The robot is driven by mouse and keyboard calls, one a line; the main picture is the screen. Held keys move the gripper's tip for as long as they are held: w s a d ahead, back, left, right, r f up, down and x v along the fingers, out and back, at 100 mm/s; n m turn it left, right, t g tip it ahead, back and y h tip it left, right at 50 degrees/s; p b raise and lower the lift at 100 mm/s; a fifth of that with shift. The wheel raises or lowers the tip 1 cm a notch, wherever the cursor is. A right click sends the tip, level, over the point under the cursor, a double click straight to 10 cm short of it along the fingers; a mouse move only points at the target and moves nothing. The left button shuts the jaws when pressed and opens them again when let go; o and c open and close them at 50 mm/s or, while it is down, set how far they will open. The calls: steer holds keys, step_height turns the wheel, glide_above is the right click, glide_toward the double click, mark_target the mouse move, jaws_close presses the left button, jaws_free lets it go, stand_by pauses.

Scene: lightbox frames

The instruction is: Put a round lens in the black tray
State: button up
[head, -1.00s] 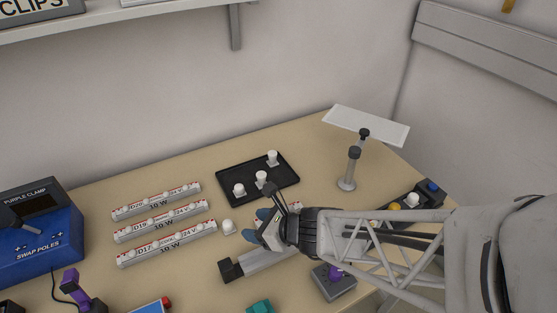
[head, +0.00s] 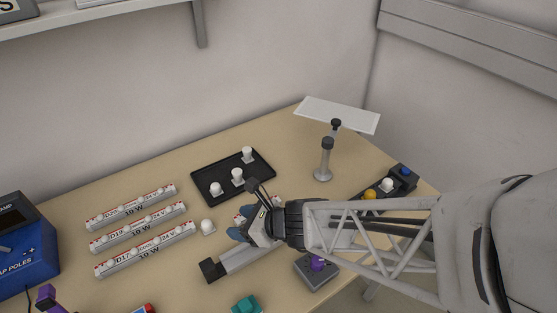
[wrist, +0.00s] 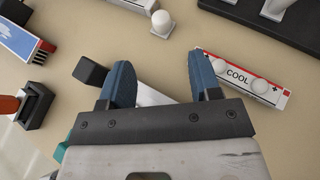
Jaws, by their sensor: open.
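The black tray (head: 207,175) lies on the desk in the head view, with three white capped pieces standing in it; its edge also shows at the top of the wrist view (wrist: 245,14). A small white domed round lens (head: 208,227) stands alone on the desk, in front of the tray. In the wrist view the lens (wrist: 161,23) is beyond the fingertips, roughly between their lines. My gripper (wrist: 163,72) is open, its blue fingers apart with nothing held. In the head view my gripper (head: 243,228) is just right of the lens, low over the desk.
A white strip marked COOL (wrist: 240,75) lies by the right finger. A grey bar with a black end (head: 211,270) lies under my gripper. Three lettered strips (head: 145,250) lie left of the lens. A post (head: 325,160) stands right of the tray.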

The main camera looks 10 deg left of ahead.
steer(key=s+d+r+n+h, duration=0.1)
steer(key=d+r+n+h, duration=0.3)
steer(key=d, duration=0.7)
steer(key=s+d+r+n+h, duration=0.2)
steer(key=d+r+n+h, duration=0.2)
steer(key=d+r+n, duration=0.5)
steer(key=s+d+r+n+h, duration=0.2)
steer(key=d+r+n+h, duration=0.2)
steer(key=d, duration=1.1)
step_height(320, 180, up, 2)
steer(key=n, duration=0.3)
steer(key=shift+s+r, duration=0.15)
steer(key=shift+d, duration=0.1)
steer(key=shift+o, duration=0.4)
